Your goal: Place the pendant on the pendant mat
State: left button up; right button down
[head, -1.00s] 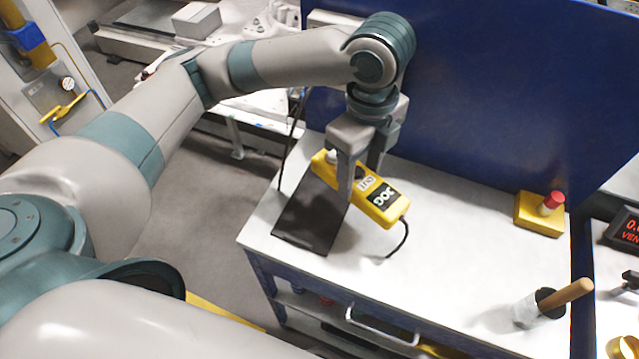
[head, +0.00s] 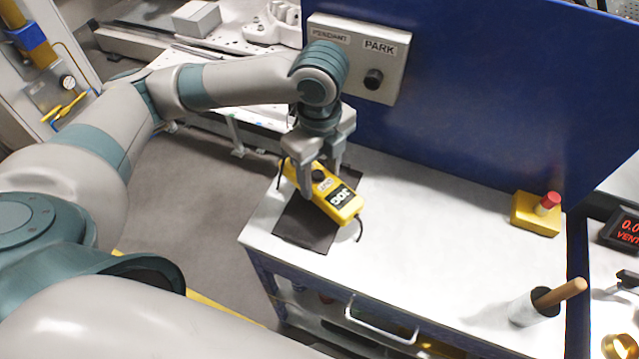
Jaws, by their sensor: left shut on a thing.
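The pendant (head: 336,199) is a yellow box with a black JOG label, a dark knob and a black cable. My left gripper (head: 322,182) points down and is shut on the pendant, with a finger on either side of it. The pendant mat (head: 300,238) is a dark rectangle at the left end of the white bench top. The pendant is over the mat, its right end near the mat's right edge. I cannot tell whether it touches the mat. My right gripper is not in view.
A grey box marked PENDANT and PARK (head: 385,70) with a black knob is on the blue panel (head: 480,110) behind the bench. A yellow box with a red button (head: 537,212) and a cup with a wooden handle (head: 530,308) stand at right. The bench (head: 430,235) is clear between.

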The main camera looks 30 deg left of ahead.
aim_at(319, 180)
pick_arm(q)
jog(key=shift+f+p, duration=0.3)
jog(key=shift+f, duration=1.45)
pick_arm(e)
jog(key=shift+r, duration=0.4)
pick_arm(q)
jog(key=shift+f, duration=0.15)
jog(key=o, duration=1.7)
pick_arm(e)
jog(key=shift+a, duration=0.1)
pick_arm(q)
notch_tip(319, 180, up, 11)
jog(key=shift+f+b, duration=0.1)
jog(key=shift+b, duration=0.55)
jog(key=shift+r, duration=0.75)
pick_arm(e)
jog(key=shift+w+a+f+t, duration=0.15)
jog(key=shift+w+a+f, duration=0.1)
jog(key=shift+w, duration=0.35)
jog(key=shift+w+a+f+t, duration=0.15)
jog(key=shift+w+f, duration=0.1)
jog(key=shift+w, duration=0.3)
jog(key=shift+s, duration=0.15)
